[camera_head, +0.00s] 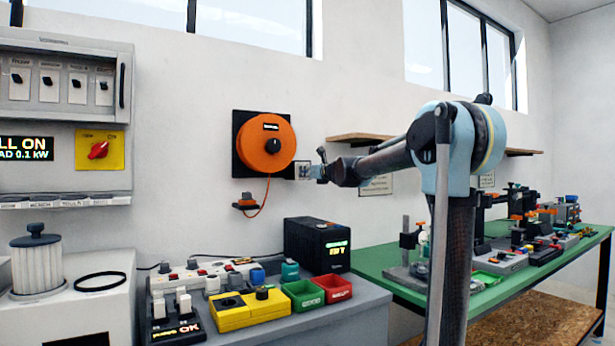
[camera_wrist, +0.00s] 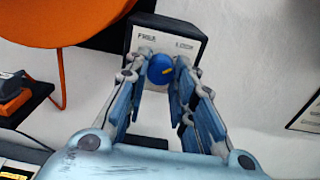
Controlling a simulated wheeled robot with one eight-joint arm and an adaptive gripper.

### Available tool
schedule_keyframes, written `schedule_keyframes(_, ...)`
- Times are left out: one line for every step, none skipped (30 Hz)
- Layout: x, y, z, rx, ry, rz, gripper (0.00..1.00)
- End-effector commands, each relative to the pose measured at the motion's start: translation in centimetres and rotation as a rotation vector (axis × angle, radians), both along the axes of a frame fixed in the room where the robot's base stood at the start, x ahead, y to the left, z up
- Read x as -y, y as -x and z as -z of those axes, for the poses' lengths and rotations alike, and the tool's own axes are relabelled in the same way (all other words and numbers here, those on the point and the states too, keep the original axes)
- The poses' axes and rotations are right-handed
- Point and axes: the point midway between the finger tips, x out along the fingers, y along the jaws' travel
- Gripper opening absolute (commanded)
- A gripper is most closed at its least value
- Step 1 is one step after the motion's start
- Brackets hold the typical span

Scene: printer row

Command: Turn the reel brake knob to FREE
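The reel brake knob (camera_wrist: 160,69) is a round blue knob with a yellow pointer mark, on a pale plate (camera_wrist: 186,50) on a dark box. The plate reads FREE at upper left and a small label, hard to read, at upper right. The yellow mark points right, tilted slightly up. My gripper (camera_wrist: 163,62) has its two fingers on either side of the knob, which nearly fills the gap. I cannot tell whether they touch it. In the head view my gripper (camera_head: 318,172) is at the small wall box (camera_head: 302,170), hiding the knob.
The orange reel (camera_head: 264,146) hangs on a black wall plate just left of the box, with an orange cord (camera_head: 266,195) below. A wooden shelf (camera_head: 360,137) is above my arm. A grey bench (camera_head: 350,310) with a black unit (camera_head: 317,246) stands below.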

Motion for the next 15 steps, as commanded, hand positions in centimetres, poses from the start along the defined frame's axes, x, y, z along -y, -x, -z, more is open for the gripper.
schedule_keyframes(0.08, -0.06, -0.02, 0.000, 0.000, 0.002, 0.00)
schedule_keyframes(0.09, -0.06, -0.02, 0.000, 0.000, 0.002, 0.00)
schedule_keyframes(0.09, -0.06, -0.02, 0.000, 0.000, 0.002, 0.00)
schedule_keyframes(0.10, -0.07, -0.02, 0.000, 0.000, 0.002, 0.00)
schedule_keyframes(0.11, -0.07, -0.03, 0.001, 0.002, 0.003, 0.00)
schedule_keyframes(0.11, -0.07, -0.03, 0.003, 0.004, 0.003, 0.00)
schedule_keyframes(0.12, -0.08, -0.03, 0.004, 0.007, 0.003, 0.00)
schedule_keyframes(0.12, -0.08, -0.03, 0.007, 0.010, 0.003, 0.00)
schedule_keyframes(0.12, -0.08, -0.03, 0.011, 0.017, 0.003, 0.00)
schedule_keyframes(0.12, -0.08, -0.03, 0.016, 0.023, 0.003, 0.00)
schedule_keyframes(0.13, -0.09, -0.03, 0.021, 0.031, 0.003, 0.00)
schedule_keyframes(0.14, -0.10, -0.04, 0.030, 0.044, 0.003, 0.00)
schedule_keyframes(0.14, -0.10, -0.04, 0.038, 0.055, 0.003, 0.00)
schedule_keyframes(0.15, -0.10, -0.04, 0.046, 0.068, 0.004, 0.00)
schedule_keyframes(0.15, -0.10, -0.04, 0.059, 0.087, 0.004, 0.00)
